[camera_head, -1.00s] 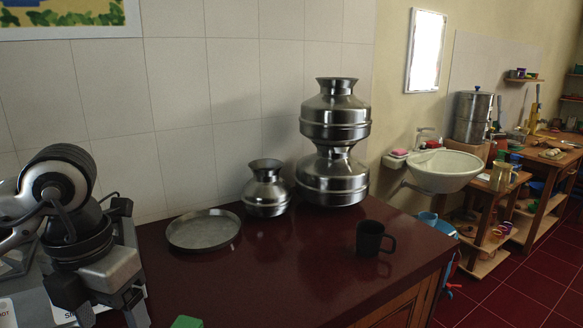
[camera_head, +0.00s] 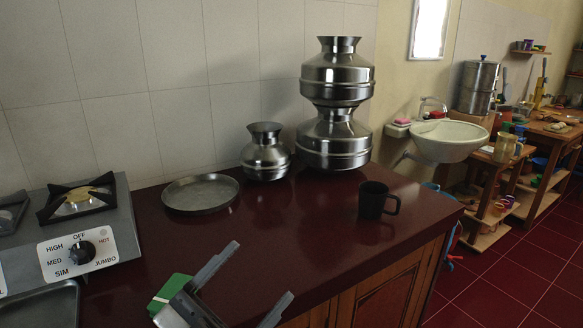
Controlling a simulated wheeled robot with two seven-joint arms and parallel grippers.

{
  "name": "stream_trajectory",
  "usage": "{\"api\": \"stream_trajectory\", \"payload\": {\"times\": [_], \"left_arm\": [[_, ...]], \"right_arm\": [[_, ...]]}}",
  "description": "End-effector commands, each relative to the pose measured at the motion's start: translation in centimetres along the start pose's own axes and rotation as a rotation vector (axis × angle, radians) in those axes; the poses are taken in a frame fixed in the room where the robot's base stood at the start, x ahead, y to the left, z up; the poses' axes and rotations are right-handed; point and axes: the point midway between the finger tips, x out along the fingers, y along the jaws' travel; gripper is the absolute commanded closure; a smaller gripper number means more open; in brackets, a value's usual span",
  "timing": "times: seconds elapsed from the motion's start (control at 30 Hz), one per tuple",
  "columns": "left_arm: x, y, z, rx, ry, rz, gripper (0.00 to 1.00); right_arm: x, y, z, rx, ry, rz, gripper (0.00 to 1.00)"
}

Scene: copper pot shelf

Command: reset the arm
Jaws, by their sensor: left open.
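My left gripper (camera_head: 262,270) is at the bottom of the head view, in front of or over the near edge of the dark red counter (camera_head: 290,232). Its two grey fingers are spread wide, with nothing between them. A green item (camera_head: 168,291) shows just left of the fingers and is partly hidden by the gripper; I cannot tell what it is. My right gripper is not in view.
A stove (camera_head: 110,225) stands at left, a shallow metal pan (camera_head: 200,193) behind. A small metal pot (camera_head: 265,155), two stacked metal pots (camera_head: 336,105) and a black mug (camera_head: 375,200) stand on the counter. A sink (camera_head: 450,140) is at right. The counter's middle is clear.

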Motion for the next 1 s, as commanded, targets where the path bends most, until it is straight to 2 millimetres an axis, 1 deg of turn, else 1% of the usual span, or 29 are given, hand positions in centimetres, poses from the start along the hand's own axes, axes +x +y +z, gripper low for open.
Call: {"api": "stream_trajectory", "payload": {"times": [0.03,0.07,0.1,0.17,0.2,0.27,0.3,0.33,0.4,0.5,0.6,0.63,0.83,0.87,0.9,1.0], "left_arm": [[-2.5,0.7,3.6,-0.093,-0.158,-0.083,0.24],[-3.9,1.0,5.4,-0.14,-0.247,-0.122,0.24],[-5.9,1.6,7.6,-0.199,-0.361,-0.165,0.24],[-9.1,3.0,10.4,-0.284,-0.521,-0.213,0.24],[-11.2,4.0,11.9,-0.335,-0.618,-0.236,0.24],[-14.3,5.8,13.7,-0.408,-0.751,-0.259,0.24],[-16.3,7.0,14.6,-0.453,-0.832,-0.269,0.24],[-17.6,7.8,15.1,-0.485,-0.887,-0.275,0.24],[-20.5,9.8,15.9,-0.552,-0.997,-0.281,0.24],[-23.6,12.0,16.3,-0.626,-1.114,-0.281,0.24],[-25.3,13.3,16.4,-0.669,-1.179,-0.279,0.24],[-25.5,13.5,16.4,-0.676,-1.19,-0.278,0.24],[-25.8,13.7,16.4,-0.683,-1.202,-0.275,0.24],[-25.8,13.7,16.4,-0.683,-1.201,-0.275,0.27],[-25.8,13.7,16.4,-0.683,-1.201,-0.275,0.38],[-25.8,13.7,16.4,-0.682,-1.2,-0.275,0.64]], "right_arm": [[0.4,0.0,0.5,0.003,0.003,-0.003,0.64],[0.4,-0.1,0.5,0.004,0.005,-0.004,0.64],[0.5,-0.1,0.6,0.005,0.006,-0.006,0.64],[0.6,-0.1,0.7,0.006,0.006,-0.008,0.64],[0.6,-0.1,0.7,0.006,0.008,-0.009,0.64],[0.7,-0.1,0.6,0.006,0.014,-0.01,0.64],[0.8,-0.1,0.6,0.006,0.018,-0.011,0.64],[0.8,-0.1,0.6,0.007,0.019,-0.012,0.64],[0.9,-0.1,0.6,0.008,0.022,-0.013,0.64],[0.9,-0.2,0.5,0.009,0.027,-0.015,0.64],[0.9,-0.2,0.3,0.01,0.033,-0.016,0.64],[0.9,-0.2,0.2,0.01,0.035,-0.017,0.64],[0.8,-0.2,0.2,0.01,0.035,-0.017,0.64],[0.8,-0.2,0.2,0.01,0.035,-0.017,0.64],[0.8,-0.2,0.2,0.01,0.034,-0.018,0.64],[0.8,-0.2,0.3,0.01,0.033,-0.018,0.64]]}}
